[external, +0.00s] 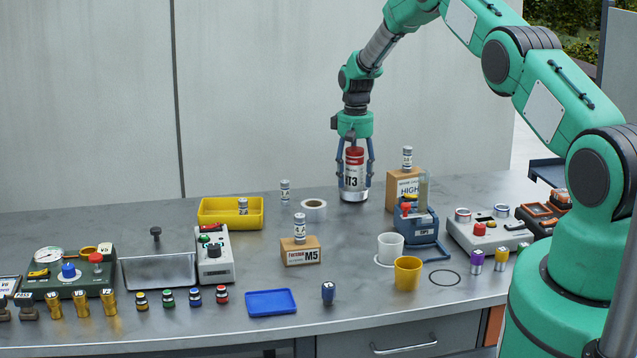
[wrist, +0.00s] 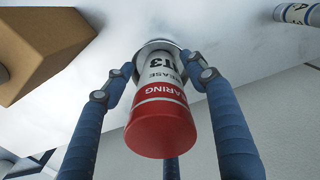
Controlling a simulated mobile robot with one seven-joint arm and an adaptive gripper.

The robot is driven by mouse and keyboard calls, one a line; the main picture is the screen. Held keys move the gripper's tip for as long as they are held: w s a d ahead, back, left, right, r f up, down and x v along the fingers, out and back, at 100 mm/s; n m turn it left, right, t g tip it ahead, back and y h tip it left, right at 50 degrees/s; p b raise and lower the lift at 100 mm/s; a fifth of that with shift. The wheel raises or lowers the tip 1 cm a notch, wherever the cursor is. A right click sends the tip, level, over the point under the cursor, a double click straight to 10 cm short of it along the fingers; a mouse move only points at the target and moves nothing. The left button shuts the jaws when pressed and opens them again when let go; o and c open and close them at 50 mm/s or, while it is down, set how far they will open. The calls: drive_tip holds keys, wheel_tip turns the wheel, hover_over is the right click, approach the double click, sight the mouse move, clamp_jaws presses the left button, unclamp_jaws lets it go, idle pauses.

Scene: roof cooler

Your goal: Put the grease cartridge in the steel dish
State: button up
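The grease cartridge (external: 355,158) is a white cylinder with a red cap and dark lettering. It stands upright at the back of the bench, with a silvery wider band at its bottom. My gripper (external: 354,186) comes down from above with its blue fingers around it. In the wrist view the cartridge (wrist: 160,115) points its red end at the camera, and the fingertips of my gripper (wrist: 165,75) lie close on either side of its body. Whether they press on it is unclear. A shallow grey metal tray (external: 158,272) at the left middle looks like the steel dish.
A cardboard block (external: 402,187) with a small cylinder on top stands just right of the cartridge. A tape roll (external: 314,210) lies to its left. A yellow tray (external: 230,212), blue tray (external: 271,302) and testers crowd the bench. Bare bench shows around the tape roll.

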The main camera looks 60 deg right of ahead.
sight(357, 148)
drive_tip(key=shift+r, duration=0.2)
wheel_tip(357, 148, up, 12)
drive_tip(key=shift+f, duration=0.1)
idle(0.8)
idle(0.5)
